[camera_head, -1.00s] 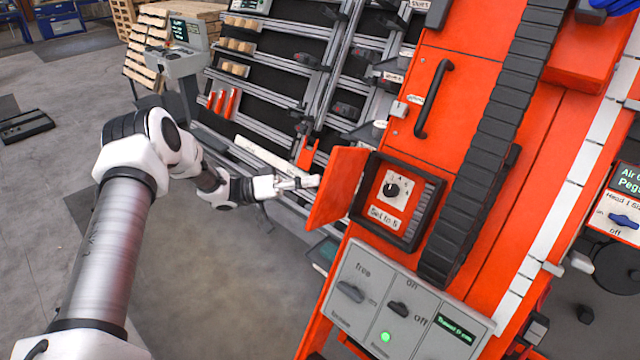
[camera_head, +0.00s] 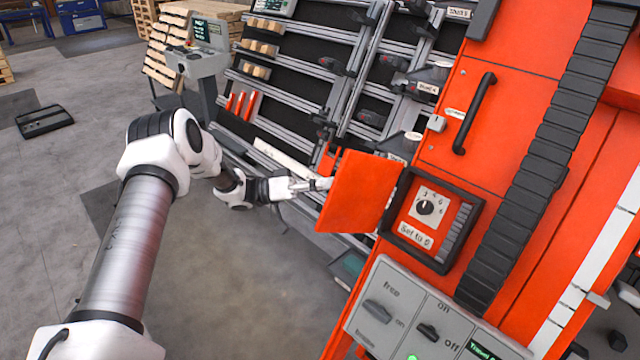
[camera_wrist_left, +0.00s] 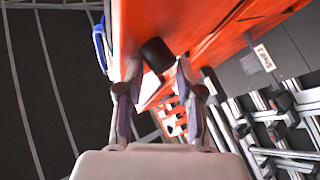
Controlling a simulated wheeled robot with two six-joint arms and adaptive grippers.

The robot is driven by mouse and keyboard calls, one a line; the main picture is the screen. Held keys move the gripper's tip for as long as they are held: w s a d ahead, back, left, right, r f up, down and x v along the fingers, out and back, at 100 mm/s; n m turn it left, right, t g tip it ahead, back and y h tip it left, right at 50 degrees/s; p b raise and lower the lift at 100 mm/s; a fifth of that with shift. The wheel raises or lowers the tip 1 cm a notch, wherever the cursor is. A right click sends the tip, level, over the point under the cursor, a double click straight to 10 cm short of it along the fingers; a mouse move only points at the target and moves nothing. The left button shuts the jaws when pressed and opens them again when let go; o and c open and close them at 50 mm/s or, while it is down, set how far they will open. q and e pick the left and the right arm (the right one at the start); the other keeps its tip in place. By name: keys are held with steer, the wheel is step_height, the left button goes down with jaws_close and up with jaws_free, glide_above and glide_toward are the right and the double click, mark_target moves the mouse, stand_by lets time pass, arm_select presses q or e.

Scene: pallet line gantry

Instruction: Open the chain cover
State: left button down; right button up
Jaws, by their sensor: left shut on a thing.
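A small orange hinged cover (camera_head: 358,192) stands swung out to the left of a black-framed recess (camera_head: 448,262). The recess holds a dial (camera_head: 425,207) and a "Set to" label. No visible label confirms that this is the chain cover. In the left wrist view, my gripper's fingers (camera_wrist_left: 155,70) are shut on a dark knob (camera_wrist_left: 157,54) beside the orange surface. My right gripper is not in view.
Right of the recess runs a black segmented chain track (camera_head: 545,150). A black handle (camera_head: 474,112) is on the orange panel above. A grey switch panel (camera_head: 405,312) is below. A slanted rack (camera_head: 300,90) stands behind my arm. Open floor (camera_head: 225,290) lies to the left.

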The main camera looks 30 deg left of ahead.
arm_select(q)
steer(key=shift+d+f, duration=0.15)
steer(key=shift+f, duration=0.2)
steer(key=c, duration=0.9)
jaws_free()
steer(key=shift+w+d, duration=0.1)
steer(key=shift+w, duration=0.05)
steer(key=shift+w+d+f, duration=0.25)
steer(key=shift+w, duration=0.3)
steer(key=shift+s+a+r, duration=0.15)
steer(key=shift+s, duration=0.05)
steer(key=shift+a, duration=0.1)
steer(key=v, duration=1.2)
steer(key=shift+s+r, duration=0.1)
